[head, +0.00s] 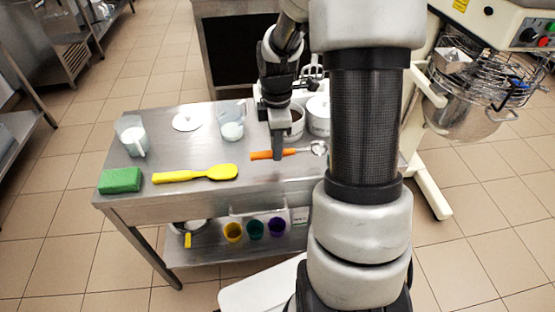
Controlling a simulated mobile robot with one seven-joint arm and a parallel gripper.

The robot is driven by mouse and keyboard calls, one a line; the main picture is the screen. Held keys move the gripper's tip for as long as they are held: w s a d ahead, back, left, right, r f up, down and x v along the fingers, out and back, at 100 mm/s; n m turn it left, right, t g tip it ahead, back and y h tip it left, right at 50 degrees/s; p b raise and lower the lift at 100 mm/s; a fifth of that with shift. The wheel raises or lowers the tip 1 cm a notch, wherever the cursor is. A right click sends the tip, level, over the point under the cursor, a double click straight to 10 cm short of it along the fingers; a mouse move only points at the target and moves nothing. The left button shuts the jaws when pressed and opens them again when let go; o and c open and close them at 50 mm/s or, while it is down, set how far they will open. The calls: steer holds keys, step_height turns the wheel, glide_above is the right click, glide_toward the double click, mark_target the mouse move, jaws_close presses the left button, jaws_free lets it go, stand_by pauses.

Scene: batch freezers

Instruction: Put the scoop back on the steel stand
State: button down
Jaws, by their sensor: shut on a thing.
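The scoop has an orange handle and a small metal bowl (319,148), and it lies level over the right half of the steel stand (200,197). The stand is a low steel table with a shelf below. My gripper (278,153) points down and is shut on the scoop's orange handle, and its fingers cover part of it. The bowl points right. I cannot tell whether the scoop touches the steel top or hangs just above it.
A yellow spatula (195,174), a green sponge (120,180) and two clear jugs (131,135) (232,122) stand or lie left of my gripper. White tubs (318,114) stand behind the scoop. Colored cups (254,229) are on the lower shelf. My arm hides the table's right end.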

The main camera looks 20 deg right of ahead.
steer(key=shift+f+b, duration=0.4)
steer(key=shift+f, duration=1.5)
steer(key=shift+f, duration=0.15)
steer(key=c, duration=1.6)
jaws_free()
steer(key=shift+c, duration=0.2)
step_height(320, 180, up, 12)
steer(key=shift+r+p, duration=0.2)
steer(key=shift+p, duration=1.05)
